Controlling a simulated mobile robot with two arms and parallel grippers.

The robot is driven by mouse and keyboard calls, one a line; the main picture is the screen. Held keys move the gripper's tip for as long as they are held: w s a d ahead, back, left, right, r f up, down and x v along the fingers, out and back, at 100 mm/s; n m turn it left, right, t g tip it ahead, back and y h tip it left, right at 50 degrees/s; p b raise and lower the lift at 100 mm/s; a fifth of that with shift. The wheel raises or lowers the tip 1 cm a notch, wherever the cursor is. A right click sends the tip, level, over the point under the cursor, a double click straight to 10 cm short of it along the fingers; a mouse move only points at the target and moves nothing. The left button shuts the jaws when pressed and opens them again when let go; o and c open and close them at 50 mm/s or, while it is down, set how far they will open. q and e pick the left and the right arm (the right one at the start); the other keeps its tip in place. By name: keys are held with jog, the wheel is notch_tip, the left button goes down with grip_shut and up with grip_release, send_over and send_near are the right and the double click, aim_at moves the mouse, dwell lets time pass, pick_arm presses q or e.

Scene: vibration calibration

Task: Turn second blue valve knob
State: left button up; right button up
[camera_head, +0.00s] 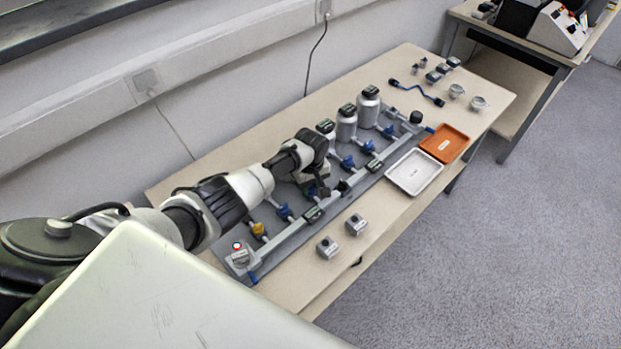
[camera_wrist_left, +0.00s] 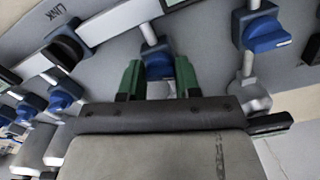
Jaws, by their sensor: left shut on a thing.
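A row of blue valve knobs runs along the grey manifold rail on the table. One blue knob (camera_wrist_left: 158,66) sits between the green fingertips of my left gripper (camera_wrist_left: 158,82) in the left wrist view; the gripper is shut on it. In the head view my left gripper (camera_head: 318,190) is down at the rail, and its wrist hides most of that knob. Another blue knob (camera_head: 285,212) is nearer to the yellow knob (camera_head: 259,229). Further blue knobs (camera_head: 347,162) follow towards the far end. My right gripper is in neither view.
Grey bottles (camera_head: 346,124) with dark caps stand behind the rail. A white tray (camera_head: 414,172) and an orange tray (camera_head: 444,143) lie at its right. Two small grey blocks (camera_head: 327,247) sit on the front table strip. A dark cable piece (camera_head: 418,92) lies farther back.

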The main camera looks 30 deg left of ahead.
pick_arm(q)
jog(key=shift+r+n+p, duration=0.1)
jog(key=shift+n+p, duration=0.65)
jog(key=shift+n, duration=0.85)
jog(key=shift+a, duration=0.1)
jog(key=o, duration=0.9)
jog(key=shift+o, duration=0.2)
jog(key=shift+r+p, duration=0.35)
jog(key=shift+r, duration=0.15)
notch_tip(320, 180, up, 10)
jog(key=p, duration=0.1)
jog(key=shift+f, duration=0.15)
